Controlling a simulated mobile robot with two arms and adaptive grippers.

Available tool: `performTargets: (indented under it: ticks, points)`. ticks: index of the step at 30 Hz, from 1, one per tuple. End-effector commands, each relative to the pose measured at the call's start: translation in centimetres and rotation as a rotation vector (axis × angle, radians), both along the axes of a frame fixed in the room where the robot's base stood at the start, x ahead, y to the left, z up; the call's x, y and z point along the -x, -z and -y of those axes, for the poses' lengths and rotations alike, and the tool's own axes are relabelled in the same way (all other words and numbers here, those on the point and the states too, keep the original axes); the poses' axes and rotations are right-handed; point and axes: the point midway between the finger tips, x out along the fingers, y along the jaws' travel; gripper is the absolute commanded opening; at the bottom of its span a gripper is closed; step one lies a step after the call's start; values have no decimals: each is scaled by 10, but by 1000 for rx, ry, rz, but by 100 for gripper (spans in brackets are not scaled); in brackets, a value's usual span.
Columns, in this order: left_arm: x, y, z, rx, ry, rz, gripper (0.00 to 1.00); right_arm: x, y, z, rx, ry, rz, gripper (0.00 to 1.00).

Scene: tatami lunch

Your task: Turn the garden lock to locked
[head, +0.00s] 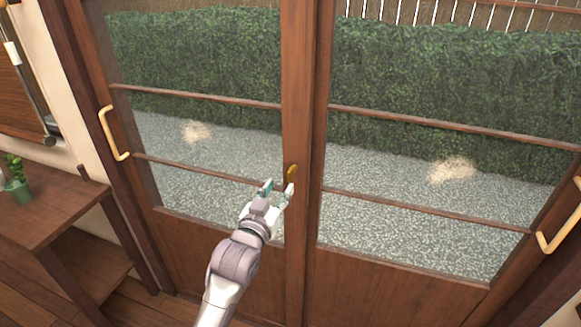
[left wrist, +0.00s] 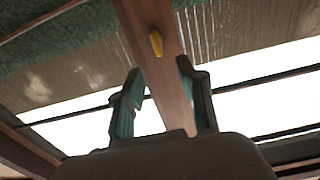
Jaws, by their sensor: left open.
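The garden lock (head: 292,173) is a small yellow-gold knob on the middle stile of the wooden glazed sliding doors. In the left wrist view the lock (left wrist: 156,43) looks like a short elongated tab standing roughly along the stile, slightly tilted. My left gripper (head: 278,189) is open and empty, just in front of the stile and slightly below and left of the lock. In the left wrist view its two fingers (left wrist: 158,90) are spread, with the lock beyond the gap between them and apart from both. My right gripper is not in view.
A yellow handle (head: 113,134) is on the left door and another (head: 560,228) on the right door. A wooden shelf unit (head: 62,205) with a green potted plant (head: 18,185) stands at the left. Gravel and a hedge lie behind the glass.

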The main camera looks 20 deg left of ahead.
Motion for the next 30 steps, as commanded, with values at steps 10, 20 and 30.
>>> performTargets:
  ticks: [10, 20, 30]
  points:
    - [-69, -2, 2, 0, 0, 0, 40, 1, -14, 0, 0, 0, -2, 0]
    - [-90, 0, 3, 0, 0, -1, 40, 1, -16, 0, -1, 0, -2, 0]
    - [-89, 0, 3, 0, 1, -1, 17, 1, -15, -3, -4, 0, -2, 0]
